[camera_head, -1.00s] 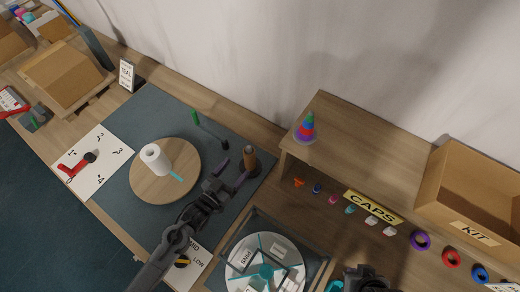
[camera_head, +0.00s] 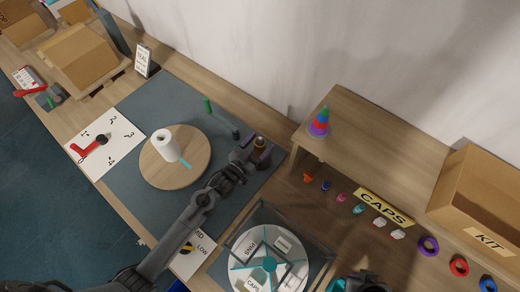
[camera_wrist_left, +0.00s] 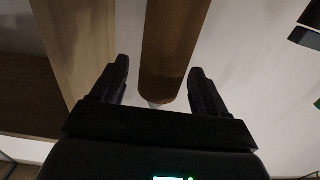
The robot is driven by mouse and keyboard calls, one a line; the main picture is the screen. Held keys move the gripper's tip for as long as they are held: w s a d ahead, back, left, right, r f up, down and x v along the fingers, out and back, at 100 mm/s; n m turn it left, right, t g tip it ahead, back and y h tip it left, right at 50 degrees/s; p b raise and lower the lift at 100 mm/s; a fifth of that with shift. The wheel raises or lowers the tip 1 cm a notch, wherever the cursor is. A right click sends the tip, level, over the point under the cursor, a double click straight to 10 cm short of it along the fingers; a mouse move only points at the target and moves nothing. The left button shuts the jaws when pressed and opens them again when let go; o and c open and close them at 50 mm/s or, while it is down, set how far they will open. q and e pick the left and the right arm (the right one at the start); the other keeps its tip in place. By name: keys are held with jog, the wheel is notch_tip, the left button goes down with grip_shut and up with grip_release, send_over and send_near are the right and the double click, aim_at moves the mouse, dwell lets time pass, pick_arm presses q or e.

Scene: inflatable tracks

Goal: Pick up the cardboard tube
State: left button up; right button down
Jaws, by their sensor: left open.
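The brown cardboard tube (camera_head: 259,143) stands upright near the right edge of the dark mat. My left gripper (camera_head: 253,150) is at the tube with its jaws open, hiding the tube's lower part. In the left wrist view, the tube (camera_wrist_left: 174,45) shows between the two spread fingers (camera_wrist_left: 160,75), with a gap visible on each side. My right gripper (camera_head: 360,284) shows only partly at the bottom edge of the head view, and its fingers cannot be made out.
A round wooden board (camera_head: 198,166) bears a white roll (camera_head: 166,145). A green-ended rod (camera_head: 222,118) lies behind. A wooden shelf (camera_head: 365,128) with a coloured ring stack (camera_head: 319,122) stands to the right. A divided round tray (camera_head: 258,279) is in front.

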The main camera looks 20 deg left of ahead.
pick_arm(q)
jog(key=shift+x, duration=1.25)
jog(key=shift+c, duration=0.3)
jog(key=c, duration=1)
jog(key=shift+r, duration=0.1)
